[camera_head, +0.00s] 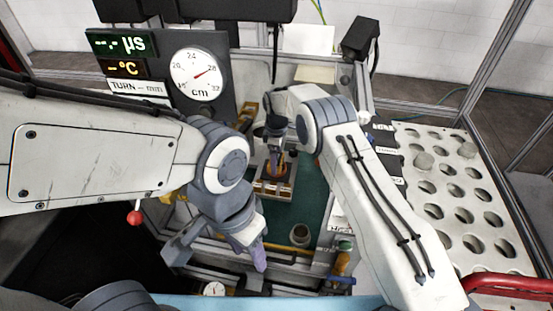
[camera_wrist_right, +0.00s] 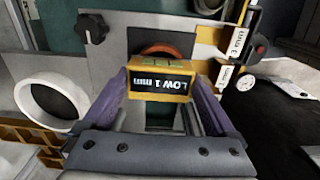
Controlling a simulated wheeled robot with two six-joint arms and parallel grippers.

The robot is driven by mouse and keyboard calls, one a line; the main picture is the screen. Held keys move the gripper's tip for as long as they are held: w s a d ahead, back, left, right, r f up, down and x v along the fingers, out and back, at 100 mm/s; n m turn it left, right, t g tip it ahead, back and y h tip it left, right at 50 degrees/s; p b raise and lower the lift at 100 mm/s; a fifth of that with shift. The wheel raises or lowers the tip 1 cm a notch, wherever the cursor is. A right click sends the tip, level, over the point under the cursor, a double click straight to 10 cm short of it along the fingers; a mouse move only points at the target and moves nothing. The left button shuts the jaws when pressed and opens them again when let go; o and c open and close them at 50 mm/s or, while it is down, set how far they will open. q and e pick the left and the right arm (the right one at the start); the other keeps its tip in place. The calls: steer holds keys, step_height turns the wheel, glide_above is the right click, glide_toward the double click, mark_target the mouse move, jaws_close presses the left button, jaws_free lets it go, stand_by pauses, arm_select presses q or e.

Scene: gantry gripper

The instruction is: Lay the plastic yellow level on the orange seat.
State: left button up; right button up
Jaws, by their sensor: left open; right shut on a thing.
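The yellow level (camera_wrist_right: 160,69), a small box with a dark display that reads upside down, sits between the purple fingers of my right gripper (camera_wrist_right: 163,88) in the right wrist view. The right gripper is shut on it. The orange seat (camera_wrist_right: 160,48) is a rounded orange-brown piece just beyond the level, partly hidden by it. I cannot tell whether level and seat touch. In the head view my right gripper (camera_head: 276,160) reaches down over the middle of the green work area. My left gripper (camera_head: 258,257) is open and empty, low and nearer, apart from the seat.
A white tray with round holes (camera_head: 450,190) stands at the right. A dial gauge (camera_head: 196,75) and readouts stand at the back left. A small round cup (camera_head: 300,235) stands on the green surface (camera_head: 312,205). The right wrist view shows a black knob (camera_wrist_right: 91,28) and a white ring (camera_wrist_right: 50,100).

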steer(key=o, duration=1.2)
steer(key=shift+c, duration=0.2)
steer(key=shift+r, duration=0.35)
step_height(320, 180, up, 12)
steer(key=b, duration=0.2)
steer(key=shift+f, duration=0.25)
